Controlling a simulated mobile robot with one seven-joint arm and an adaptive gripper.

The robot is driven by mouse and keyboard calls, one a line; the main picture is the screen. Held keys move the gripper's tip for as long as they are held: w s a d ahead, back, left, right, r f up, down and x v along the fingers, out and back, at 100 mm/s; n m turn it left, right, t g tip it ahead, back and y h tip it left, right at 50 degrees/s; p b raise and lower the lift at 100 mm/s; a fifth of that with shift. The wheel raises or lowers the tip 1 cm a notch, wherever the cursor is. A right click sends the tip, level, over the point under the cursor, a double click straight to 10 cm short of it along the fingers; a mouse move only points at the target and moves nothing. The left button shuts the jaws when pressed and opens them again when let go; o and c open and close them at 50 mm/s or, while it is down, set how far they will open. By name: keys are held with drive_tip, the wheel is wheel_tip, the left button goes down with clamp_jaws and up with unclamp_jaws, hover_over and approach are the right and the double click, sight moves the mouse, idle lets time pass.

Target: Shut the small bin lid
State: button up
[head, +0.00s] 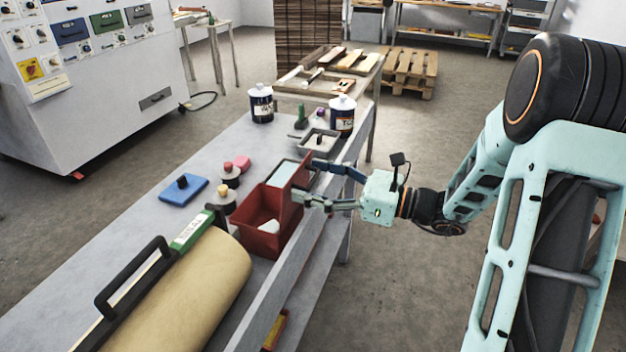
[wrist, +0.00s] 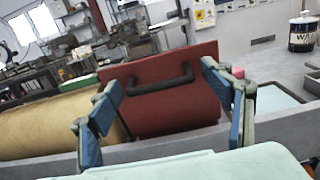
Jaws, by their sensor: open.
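The small bin (head: 256,232) is dark red and stands open on the grey bench, with a whitish item inside. Its red lid (head: 297,178) stands raised, roughly upright, at the bin's far right side. In the wrist view the lid (wrist: 185,116) faces me and carries a black bar handle (wrist: 160,84). My gripper (head: 306,180) is open beside the lid. In the wrist view its fingers (wrist: 160,84) spread to either side of the handle; I cannot tell whether they touch the lid.
A tan roll (head: 190,290) lies left of the bin. A blue block (head: 184,191) and small capped jars (head: 231,176) stand behind it. Two labelled cans (head: 261,104) and a grey tray (head: 318,142) are farther along the bench. A raised rail (head: 290,290) edges the bench's near side.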

drive_tip(key=shift+c, duration=0.2)
drive_tip(key=c, duration=1.6)
drive_tip(key=shift+r+p, duration=0.15)
drive_tip(key=shift+p, duration=0.15)
